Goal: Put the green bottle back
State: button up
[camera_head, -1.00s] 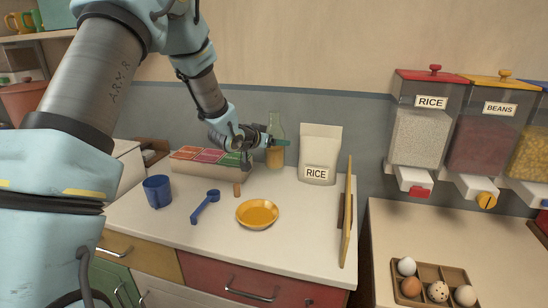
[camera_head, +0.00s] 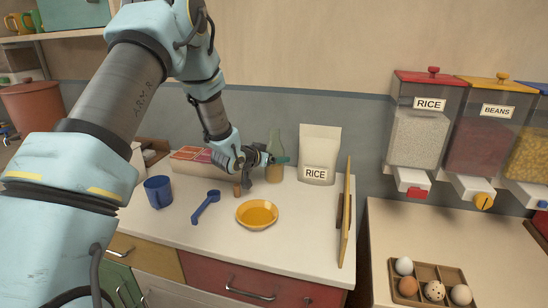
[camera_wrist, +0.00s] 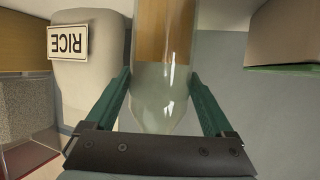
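The green bottle (camera_head: 275,172) is see-through pale green with an amber lower part. It is upright at the back of the counter (camera_head: 305,215), left of the rice bag; I cannot tell whether its base touches the counter. My gripper (camera_head: 279,160) reaches it from the left with teal fingers around its upper body. In the wrist view the bottle (camera_wrist: 165,85) lies between both fingers of my gripper (camera_wrist: 160,78), which appear to touch its sides. Its amber part is at the top of that view, and part of its neck is hidden by the gripper.
The rice bag (camera_head: 319,155) stands close right of the bottle. A packet box (camera_head: 190,160) is behind my arm. A yellow bowl (camera_head: 257,214), blue scoop (camera_head: 206,206) and blue mug (camera_head: 158,191) stand in front. An upright board (camera_head: 346,215) lines the right edge.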

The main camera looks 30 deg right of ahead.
jog(key=shift+o, duration=0.7)
jog(key=shift+r, duration=0.25)
jog(key=b+v, duration=0.3)
jog(key=v, duration=0.9)
jog(key=w+a+f+n+y, duration=0.2)
jog(key=a+n+y, duration=0.45)
jog(key=a, duration=1.35)
jog(key=s+a+n+g+y, duration=0.4)
jog(key=s+a+g+y, duration=0.1)
jog(key=s+a, duration=1)
jog(key=shift+s, duration=0.65)
